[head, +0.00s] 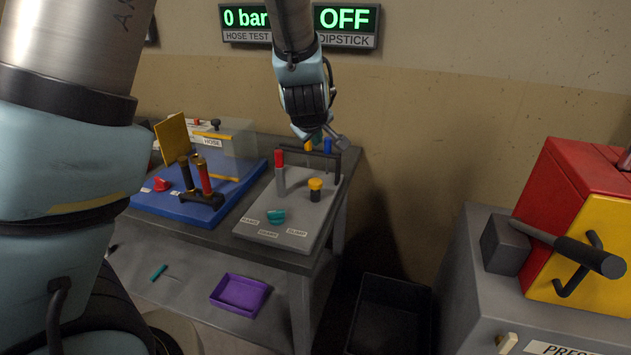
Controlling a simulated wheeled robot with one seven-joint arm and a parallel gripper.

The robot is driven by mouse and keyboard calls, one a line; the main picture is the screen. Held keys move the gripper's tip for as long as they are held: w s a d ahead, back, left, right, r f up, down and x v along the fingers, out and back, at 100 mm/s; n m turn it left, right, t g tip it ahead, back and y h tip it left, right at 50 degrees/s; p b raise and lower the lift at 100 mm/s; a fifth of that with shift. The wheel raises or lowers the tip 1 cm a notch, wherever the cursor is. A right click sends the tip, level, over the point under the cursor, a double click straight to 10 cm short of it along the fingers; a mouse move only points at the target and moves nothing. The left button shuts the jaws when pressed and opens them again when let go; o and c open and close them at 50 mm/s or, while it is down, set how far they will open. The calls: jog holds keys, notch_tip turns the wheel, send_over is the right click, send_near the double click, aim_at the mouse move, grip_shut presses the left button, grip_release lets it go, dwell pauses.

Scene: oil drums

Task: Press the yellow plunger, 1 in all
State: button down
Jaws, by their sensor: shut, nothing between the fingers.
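The yellow plunger (315,184) is a round yellow cap on a dark, short cylinder. It stands upright on the right part of a grey panel (262,231) on the bench. My gripper (341,143) is above and behind the plunger, apart from it, near a dark frame at the panel's back edge. Its fingers are shut and empty, and they are small in this view.
On the panel are a red-topped lever (280,172) and a teal knob (276,216). A blue board (184,205) with handles lies to the left. A sledgehammer (550,245) rests by a red and yellow box (584,190). A black bin (390,312) stands on the floor.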

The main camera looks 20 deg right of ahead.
jog(key=b, duration=0.8)
send_near(317, 180)
jog(key=w+d+f, duration=0.1)
jog(key=w, duration=0.2)
jog(key=w+d+f, duration=0.1)
jog(key=shift+w+d+f, duration=0.25)
jog(key=shift+d+f, duration=0.15)
dwell(1.0)
jog(key=shift+f+b, duration=0.3)
jog(key=shift+f, duration=0.1)
jog(key=shift+f+b, duration=0.65)
jog(key=shift+f, duration=0.15)
dwell(0.8)
jog(key=shift+r, duration=0.1)
jog(key=shift+r+p, duration=1.1)
jog(key=shift+r, duration=0.05)
